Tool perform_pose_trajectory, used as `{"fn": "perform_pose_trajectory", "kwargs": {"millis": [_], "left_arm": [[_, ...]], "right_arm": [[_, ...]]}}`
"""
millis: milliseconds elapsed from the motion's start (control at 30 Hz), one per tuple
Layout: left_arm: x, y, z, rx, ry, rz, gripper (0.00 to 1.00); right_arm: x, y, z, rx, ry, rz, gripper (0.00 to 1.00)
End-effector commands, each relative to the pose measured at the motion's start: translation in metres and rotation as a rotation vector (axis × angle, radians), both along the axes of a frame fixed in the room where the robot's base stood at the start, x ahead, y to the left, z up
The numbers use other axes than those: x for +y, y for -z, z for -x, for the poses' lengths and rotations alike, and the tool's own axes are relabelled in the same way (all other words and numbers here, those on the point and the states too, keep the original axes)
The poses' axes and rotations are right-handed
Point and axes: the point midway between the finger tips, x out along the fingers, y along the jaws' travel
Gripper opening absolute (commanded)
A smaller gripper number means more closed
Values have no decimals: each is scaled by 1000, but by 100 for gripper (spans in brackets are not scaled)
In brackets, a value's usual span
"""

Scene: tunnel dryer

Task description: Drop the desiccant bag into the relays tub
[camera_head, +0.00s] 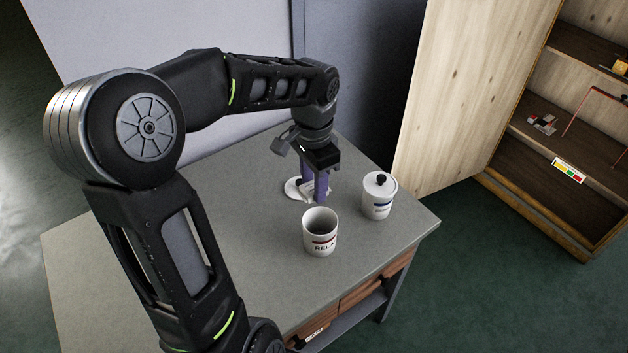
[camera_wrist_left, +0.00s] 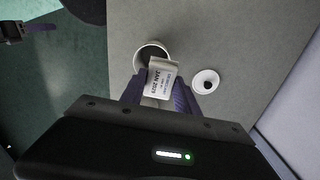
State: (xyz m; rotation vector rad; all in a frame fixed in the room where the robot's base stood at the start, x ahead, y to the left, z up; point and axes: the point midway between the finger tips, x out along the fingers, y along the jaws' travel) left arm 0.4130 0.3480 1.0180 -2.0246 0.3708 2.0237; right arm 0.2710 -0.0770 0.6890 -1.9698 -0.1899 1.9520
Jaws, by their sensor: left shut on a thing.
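The desiccant bag (camera_wrist_left: 160,78), white with dark date print, is held between the purple fingers of my left gripper (camera_head: 316,192). In the head view the gripper is just behind the tub. In the left wrist view the bag covers part of the tub's rim (camera_wrist_left: 140,54). A white lid with a dark knob (camera_wrist_left: 206,82) lies on the table beside it. Part of my right gripper (camera_wrist_left: 25,29) shows at the left wrist view's upper left; its jaw state is unclear.
The grey table (camera_head: 260,240) is clear in front and at left. A wooden cabinet (camera_head: 475,100) with shelved items stands open at right.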

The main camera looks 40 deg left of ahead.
Motion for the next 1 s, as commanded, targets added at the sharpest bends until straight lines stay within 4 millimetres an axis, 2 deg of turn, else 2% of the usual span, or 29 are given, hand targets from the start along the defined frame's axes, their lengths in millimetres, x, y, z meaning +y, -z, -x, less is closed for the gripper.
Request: {"fn": "perform_pose_trajectory", "kwargs": {"millis": [33, 233, 633, 667, 900, 1000], "left_arm": [[0, 12, 0, 1, 0, 1, 0], [0, 30, 0, 1, 1, 0, 0], [0, 34, 0, 0, 0, 0, 0], [0, 34, 0, 0, 0, 0, 38], [0, 34, 0, 0, 0, 0, 58], [0, 34, 0, 0, 0, 0, 63]], "right_arm": [[0, 10, 0, -3, 0, -2, 36], [1, 22, -3, -9, -2, -6, 36], [2, 24, -3, -11, -3, -7, 36], [2, 24, -3, -11, -3, -7, 36], [2, 24, -3, -11, -3, -7, 36], [2, 24, -3, -11, -3, -7, 36]]}}
